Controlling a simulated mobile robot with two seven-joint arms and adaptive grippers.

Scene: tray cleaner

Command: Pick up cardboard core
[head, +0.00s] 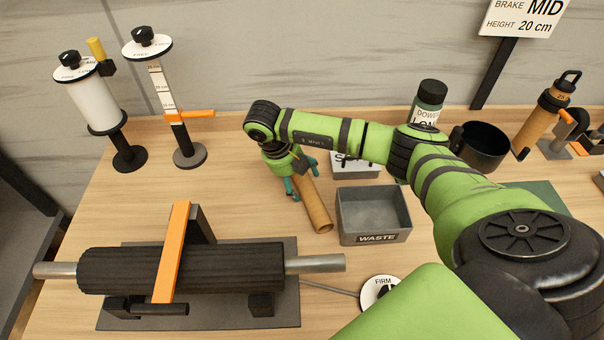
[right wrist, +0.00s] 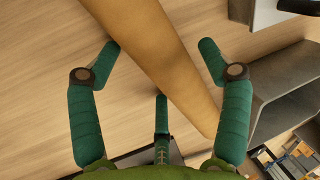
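The cardboard core (head: 314,206) is a plain brown tube lying slanted on the wooden table, left of the waste bin. My right gripper (head: 301,180) is over its far end, with teal fingers around it. In the right wrist view, the core (right wrist: 158,48) runs diagonally between the spread fingers of the open right gripper (right wrist: 160,52). Narrow gaps show between the core and the fingertips, so I see no clear grip. The far end of the core is partly hidden by the gripper in the head view. My left gripper is not in view.
The grey waste bin (head: 374,237) stands just right of the core. A black roller (head: 225,268) with an orange bar lies front left. Two spool stands, a white one (head: 95,105) and a slim one (head: 178,125), stand back left. A black cup (head: 485,147) is at right.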

